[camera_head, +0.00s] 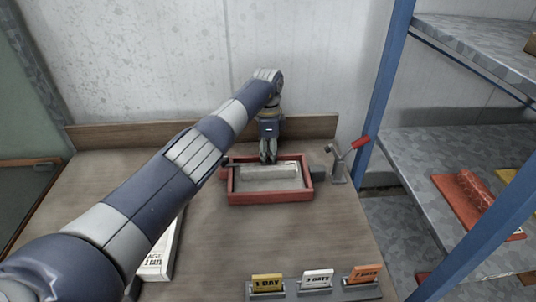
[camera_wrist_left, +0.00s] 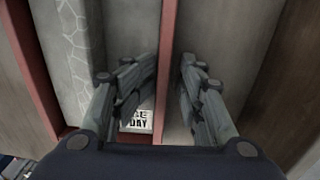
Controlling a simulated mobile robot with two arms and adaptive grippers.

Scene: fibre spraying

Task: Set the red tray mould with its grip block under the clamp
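The red tray mould (camera_head: 270,198) lies on the wooden table, with pale grey material inside it. A dark block (camera_head: 320,174) sits at its right side, close to the clamp. The clamp (camera_head: 338,166) is a grey stand with a raised red handle, just right of the tray. My left gripper (camera_head: 268,158) points down at the tray's back wall. In the left wrist view, its fingers (camera_wrist_left: 168,72) are apart, on either side of the red wall (camera_wrist_left: 169,30). I cannot tell whether they touch it. My right gripper is not in view.
A card with printed letters (camera_wrist_left: 136,121) shows beside the red wall. Day signs (camera_head: 317,279) stand along the front edge. A white lettered board (camera_head: 158,262) is partly hidden by my left arm. A blue-posted shelf (camera_head: 430,170) stands at right. The table's middle front is clear.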

